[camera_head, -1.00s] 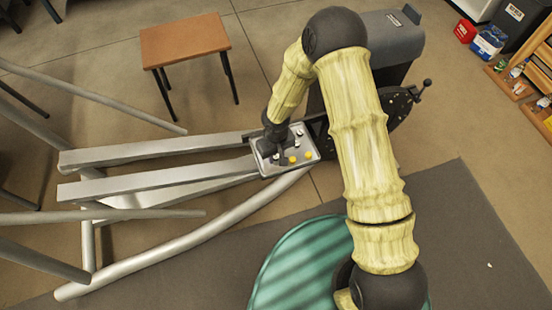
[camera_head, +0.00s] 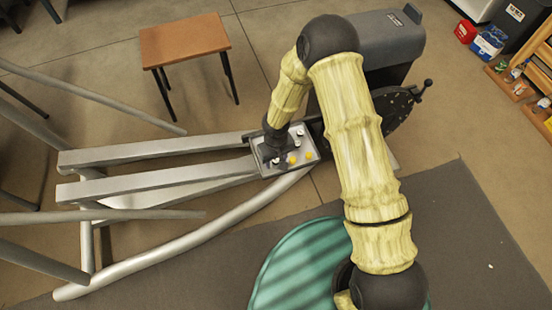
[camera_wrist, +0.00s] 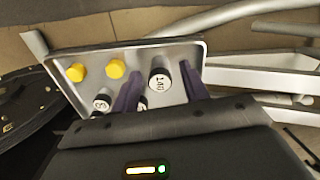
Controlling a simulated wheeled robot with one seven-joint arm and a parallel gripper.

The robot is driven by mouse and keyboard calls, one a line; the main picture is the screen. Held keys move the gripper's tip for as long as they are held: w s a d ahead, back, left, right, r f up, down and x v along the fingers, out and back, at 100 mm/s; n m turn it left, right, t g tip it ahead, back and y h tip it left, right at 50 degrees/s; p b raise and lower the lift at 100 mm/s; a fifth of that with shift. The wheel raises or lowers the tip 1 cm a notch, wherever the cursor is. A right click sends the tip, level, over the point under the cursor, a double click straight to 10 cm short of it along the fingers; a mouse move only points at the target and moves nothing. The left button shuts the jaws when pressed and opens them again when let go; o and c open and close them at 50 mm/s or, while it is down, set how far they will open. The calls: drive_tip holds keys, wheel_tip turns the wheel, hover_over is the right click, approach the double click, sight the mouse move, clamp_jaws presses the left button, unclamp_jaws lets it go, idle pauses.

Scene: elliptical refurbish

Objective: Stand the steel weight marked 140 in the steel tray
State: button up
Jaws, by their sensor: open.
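The steel tray (camera_head: 307,168) is a shallow light grey rectangle on the machine's flat rails. It also shows in the wrist view (camera_wrist: 185,52). The steel weight marked 140 (camera_wrist: 159,80) has a dark side and a pale numbered end that faces the wrist camera. It appears upright over the tray floor; its lower end is hard to make out. My gripper (camera_wrist: 162,88) is open, with one dark finger on each side of this weight and visible gaps between. In the head view my gripper (camera_head: 275,155) is low over the tray's left part.
Two yellow weights (camera_wrist: 77,72) (camera_wrist: 115,69) stand in the tray to the left. Other pale-topped weights (camera_wrist: 101,103) (camera_wrist: 141,103) are close to my fingers. A dark disc with a handle (camera_head: 400,110) is right of the tray. A stool (camera_head: 185,40) stands behind.

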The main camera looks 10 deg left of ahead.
wheel_tip(320, 180, up, 12)
drive_tip(key=p, duration=0.2)
drive_tip(key=shift+r, duration=0.1)
idle(0.8)
drive_tip(key=d+r+m+t, duration=0.1)
drive_tip(key=d+r+m, duration=0.3)
drive_tip(key=d+r, duration=0.95)
drive_tip(key=s+d+r+m, duration=0.2)
drive_tip(key=s+d, duration=0.1)
drive_tip(key=d, duration=0.3)
drive_tip(key=s+d+r+m+t, duration=0.1)
drive_tip(key=s+d+r+m, duration=0.1)
drive_tip(key=d, duration=0.4)
drive_tip(key=shift+s+d+r+t, duration=0.15)
drive_tip(key=shift+s+r+t, duration=0.15)
drive_tip(key=shift+s+r, duration=0.65)
